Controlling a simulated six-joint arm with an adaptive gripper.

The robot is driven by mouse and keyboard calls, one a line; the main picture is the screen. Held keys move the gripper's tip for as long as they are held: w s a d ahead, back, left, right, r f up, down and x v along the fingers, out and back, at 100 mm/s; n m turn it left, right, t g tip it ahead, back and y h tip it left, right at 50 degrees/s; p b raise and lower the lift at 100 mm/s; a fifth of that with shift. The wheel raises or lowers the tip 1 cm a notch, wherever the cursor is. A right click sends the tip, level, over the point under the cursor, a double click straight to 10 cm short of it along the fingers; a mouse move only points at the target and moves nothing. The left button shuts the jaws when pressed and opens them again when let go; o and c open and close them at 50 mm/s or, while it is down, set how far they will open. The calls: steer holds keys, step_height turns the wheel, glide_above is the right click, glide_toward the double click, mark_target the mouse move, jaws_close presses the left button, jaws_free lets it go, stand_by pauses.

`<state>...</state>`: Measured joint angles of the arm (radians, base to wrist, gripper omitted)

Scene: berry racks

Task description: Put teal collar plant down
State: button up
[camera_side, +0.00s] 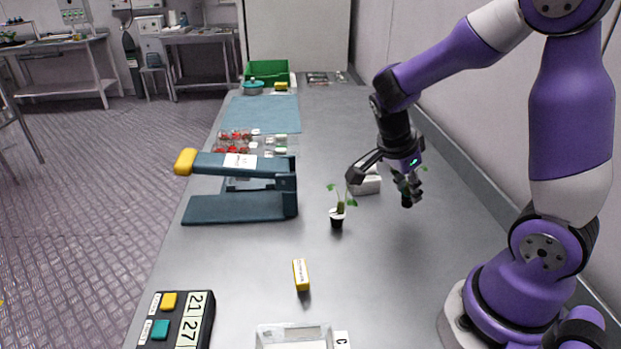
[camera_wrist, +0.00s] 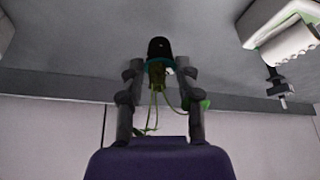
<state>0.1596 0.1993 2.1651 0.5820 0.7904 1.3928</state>
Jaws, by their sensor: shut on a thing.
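My gripper (camera_side: 408,184) is shut on the teal collar plant in the side view, right of the table's middle. In the wrist view my gripper (camera_wrist: 159,85) has its two fingers on either side of the teal collar plant (camera_wrist: 156,66). The plant has a dark pot, a teal band, thin stems and green leaves. In the side view the fingers hide most of it; a leaf shows at the right. I cannot tell whether the pot touches the table (camera_side: 385,270).
A second plant (camera_side: 337,217), with a pale collar and black pot, stands to the left. A blue press (camera_side: 240,207) with a yellow handle stands further left. The right-hand table surface looks clear.

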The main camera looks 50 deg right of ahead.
mark_target(404, 206)
steer(key=shift+d+f, duration=0.2)
steer(key=shift+f, duration=1.9)
steer(key=shift+f, duration=0.1)
steer(key=o, duration=1)
steer(key=shift+c, duration=0.2)
steer(key=v, duration=1.2)
steer(key=s+a+r+n+t+y, duration=0.1)
steer(key=a+n, duration=0.4)
steer(key=n, duration=0.6)
steer(key=s+a+r+n+t+y, duration=0.2)
steer(key=a+n+t, duration=0.3)
steer(key=n, duration=0.6)
steer(key=shift+s+r+n+t+y, duration=0.2)
steer(key=shift+r+n+t+y, duration=0.1)
steer(key=shift+r+t+y, duration=0.25)
